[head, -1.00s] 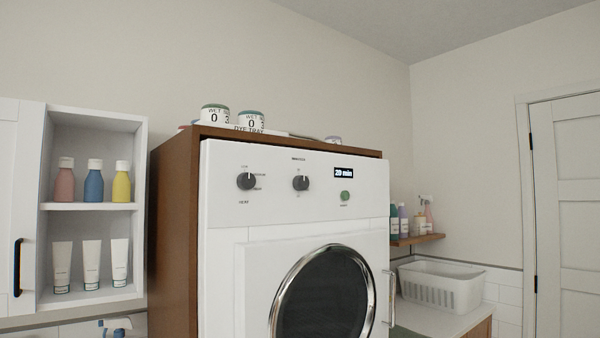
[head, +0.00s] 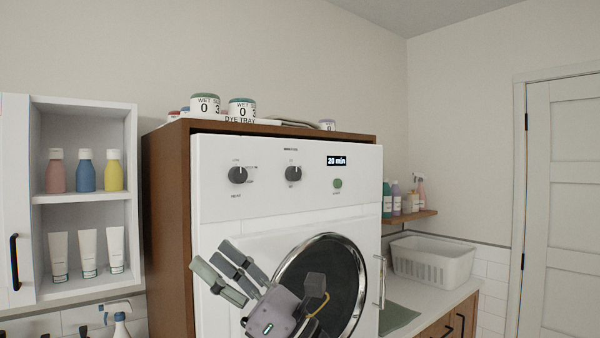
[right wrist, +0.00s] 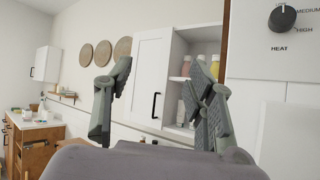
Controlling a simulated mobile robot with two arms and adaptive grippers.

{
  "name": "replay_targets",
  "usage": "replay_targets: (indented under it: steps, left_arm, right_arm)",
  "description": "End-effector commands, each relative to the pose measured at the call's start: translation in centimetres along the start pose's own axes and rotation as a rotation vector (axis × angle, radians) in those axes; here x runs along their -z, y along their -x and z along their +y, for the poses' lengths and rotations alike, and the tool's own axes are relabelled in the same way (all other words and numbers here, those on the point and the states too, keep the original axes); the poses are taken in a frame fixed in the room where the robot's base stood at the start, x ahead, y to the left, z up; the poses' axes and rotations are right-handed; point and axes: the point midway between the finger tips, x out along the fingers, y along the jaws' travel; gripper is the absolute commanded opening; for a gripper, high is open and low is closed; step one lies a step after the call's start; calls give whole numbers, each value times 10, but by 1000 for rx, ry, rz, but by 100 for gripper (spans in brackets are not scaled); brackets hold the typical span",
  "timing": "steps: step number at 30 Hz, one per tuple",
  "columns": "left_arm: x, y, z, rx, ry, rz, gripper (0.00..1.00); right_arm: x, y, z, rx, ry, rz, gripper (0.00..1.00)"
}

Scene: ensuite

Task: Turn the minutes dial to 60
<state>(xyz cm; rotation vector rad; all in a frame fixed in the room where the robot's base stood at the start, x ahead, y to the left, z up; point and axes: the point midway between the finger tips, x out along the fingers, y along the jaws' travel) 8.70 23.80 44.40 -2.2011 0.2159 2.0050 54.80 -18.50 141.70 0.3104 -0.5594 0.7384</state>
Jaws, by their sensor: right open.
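The white dryer front (head: 222,214) carries two dark dials in the head view. The left one is the heat dial (head: 237,175), which also shows at the top right of the right wrist view (right wrist: 282,18) above the word HEAT. The right one, apparently the minutes dial (head: 293,174), has its white mark near the top; its lettering is too small to read. The display (head: 337,161) reads 20 min. My right gripper (head: 210,254) is open and empty in front of the dryer, below and left of both dials, touching neither. My left gripper is not in view.
A green button (head: 337,183) sits right of the dials. The round door (head: 352,262) is partly behind my right gripper. A wooden surround (head: 168,220) encloses the dryer, with labelled jars (head: 242,109) on top. An open shelf (head: 85,197) with bottles stands left.

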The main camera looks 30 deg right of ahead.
Motion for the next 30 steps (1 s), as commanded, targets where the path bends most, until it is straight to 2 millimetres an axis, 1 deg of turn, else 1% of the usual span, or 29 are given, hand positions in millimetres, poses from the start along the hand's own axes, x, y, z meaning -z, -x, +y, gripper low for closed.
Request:
replay_targets:
  steps: [1, 2, 3, 5, 6, 8, 9, 11, 12, 14, 15, 18, 21, 23, 25, 30]
  left_arm:
    - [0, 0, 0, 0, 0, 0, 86]
    - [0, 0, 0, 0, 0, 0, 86]
    - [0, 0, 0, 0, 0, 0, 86]
    - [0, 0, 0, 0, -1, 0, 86]
    - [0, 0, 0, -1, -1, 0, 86]
    - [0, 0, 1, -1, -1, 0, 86]
    - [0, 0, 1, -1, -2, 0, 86]
    - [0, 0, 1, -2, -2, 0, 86]
    - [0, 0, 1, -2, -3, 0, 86]
    - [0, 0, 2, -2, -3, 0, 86]
    - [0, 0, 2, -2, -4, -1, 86]
    - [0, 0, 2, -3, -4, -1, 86]
    - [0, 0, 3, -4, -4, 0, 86]
    - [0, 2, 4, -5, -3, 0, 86]
    - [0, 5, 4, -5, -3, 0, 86]
    - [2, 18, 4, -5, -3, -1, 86]
  right_arm:
    - [-12, -8, 3, -50, 156, 43, 50]
    - [-17, -11, 3, -78, 251, 75, 50]
    - [-23, -15, 2, -111, 387, 121, 50]
    - [-35, -18, -5, -152, 607, 203, 50]
    - [-45, -18, -14, -168, 762, 266, 50]
    - [-64, -14, -35, -174, 989, 371, 50]
    - [-80, -9, -51, -166, 1128, 446, 50]
    - [-107, 3, -76, -137, 1309, 557, 50]
    - [-126, 12, -91, -111, 1409, 631, 50]
    - [-154, 28, -112, -65, 1530, 733, 50]
    - [-172, 38, -123, -35, 1592, 794, 50]
    - [-206, 62, -144, 30, 1692, 915, 50]
    - [-225, 75, -154, 67, 1734, 981, 50]
    - [-229, 77, -158, 76, 1743, 1000, 50]
    - [-228, 74, -163, 77, 1744, 1006, 50]
    - [-217, 53, -180, 75, 1741, 1003, 50]
